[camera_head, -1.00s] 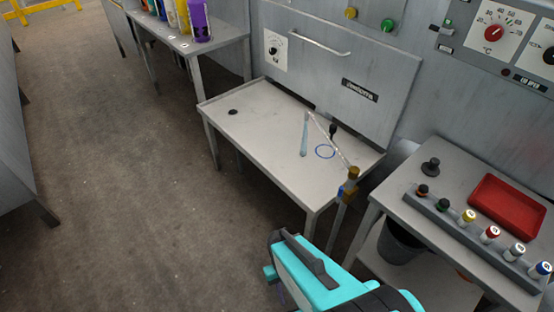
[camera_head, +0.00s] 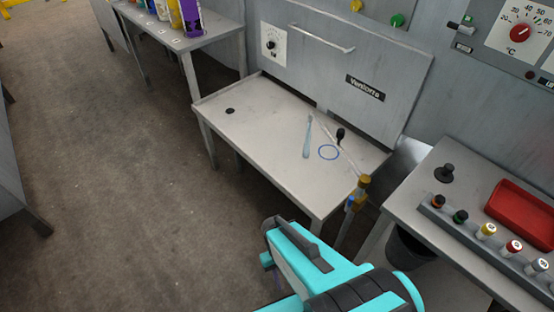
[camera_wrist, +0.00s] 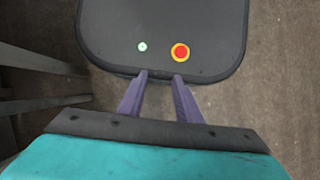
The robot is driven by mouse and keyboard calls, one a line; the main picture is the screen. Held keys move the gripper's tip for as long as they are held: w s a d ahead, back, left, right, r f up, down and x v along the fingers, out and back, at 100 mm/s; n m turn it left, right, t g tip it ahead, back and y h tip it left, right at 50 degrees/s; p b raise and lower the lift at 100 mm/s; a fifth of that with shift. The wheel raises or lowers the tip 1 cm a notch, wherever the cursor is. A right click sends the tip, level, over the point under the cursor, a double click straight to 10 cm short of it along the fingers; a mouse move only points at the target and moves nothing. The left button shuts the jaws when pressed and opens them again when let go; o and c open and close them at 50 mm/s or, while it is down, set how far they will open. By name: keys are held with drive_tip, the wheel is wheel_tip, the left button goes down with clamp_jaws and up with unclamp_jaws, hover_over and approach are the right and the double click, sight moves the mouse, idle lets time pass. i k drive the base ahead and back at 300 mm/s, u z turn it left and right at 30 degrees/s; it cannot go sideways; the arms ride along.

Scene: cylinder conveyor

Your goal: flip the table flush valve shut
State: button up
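The table flush valve, a brass and blue fitting (camera_head: 358,193), stands on a post at the right front corner of the pale table (camera_head: 255,125). A thin pipe (camera_head: 344,153) runs from it up over the table top. A pale blue stream (camera_head: 308,138) comes down from the pipe's upper end onto the table. The valve's exact handle position is too small to tell. My gripper (camera_wrist: 160,77) shows two purple fingers apart with nothing between them in the wrist view. It is clear of the valve; in the head view my arm hides most of it.
A side bench with a red tray (camera_head: 522,212) and several colored-cap bottles stands at right. Floor left of the table is clear.

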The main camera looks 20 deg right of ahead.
sight(349, 205)
drive_tip(key=z, duration=0.05)
drive_tip(key=k, duration=0.5)
drive_tip(key=z, duration=1.25)
drive_tip(key=i, duration=0.2)
drive_tip(key=u, duration=0.45)
